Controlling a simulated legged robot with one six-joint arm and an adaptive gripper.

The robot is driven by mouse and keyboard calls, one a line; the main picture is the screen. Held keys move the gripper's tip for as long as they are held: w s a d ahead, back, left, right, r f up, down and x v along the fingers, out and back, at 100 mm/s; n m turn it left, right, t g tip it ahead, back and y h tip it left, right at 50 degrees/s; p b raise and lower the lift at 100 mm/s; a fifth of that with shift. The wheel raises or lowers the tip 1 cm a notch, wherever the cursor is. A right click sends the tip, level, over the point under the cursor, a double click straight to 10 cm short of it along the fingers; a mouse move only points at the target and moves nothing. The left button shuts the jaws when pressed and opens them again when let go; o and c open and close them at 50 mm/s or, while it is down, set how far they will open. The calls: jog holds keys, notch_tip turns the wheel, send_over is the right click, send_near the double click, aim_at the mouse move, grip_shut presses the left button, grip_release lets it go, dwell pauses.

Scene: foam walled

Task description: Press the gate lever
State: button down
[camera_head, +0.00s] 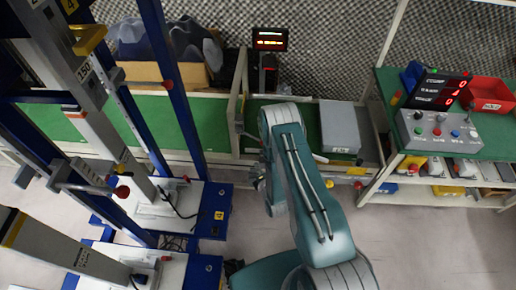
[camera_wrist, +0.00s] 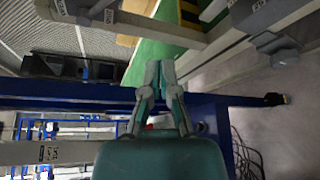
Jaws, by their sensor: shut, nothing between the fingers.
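My gripper (camera_wrist: 160,72) is shut and empty in the wrist view, its two fingertips together at the picture's middle. In the head view, part of my gripper (camera_head: 258,178) shows left of my teal arm, in front of the bench's front rail. A pale gate frame (camera_head: 238,95) stands across the green bench, left of my arm. A thin grey bar (camera_head: 246,136) at its front end may be the gate lever; I cannot tell for sure. In the wrist view, a grey block on a pale rail (camera_wrist: 275,45) lies right of my fingertips, apart from them.
Blue-framed stands (camera_head: 170,90) with white bases fill the left side. A grey box (camera_head: 340,126) sits on the bench right of my arm. A control box with buttons (camera_head: 438,130) and a red bin (camera_head: 490,92) stand at right. The floor (camera_head: 430,240) is clear at lower right.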

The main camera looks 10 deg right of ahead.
aim_at(253, 137)
jog(key=w+d, duration=0.2)
jog(key=w, duration=0.7)
jog(key=shift+d, duration=0.25)
dwell(0.4)
jog(key=shift+d+r+n, duration=0.15)
jog(key=shift+n, duration=0.15)
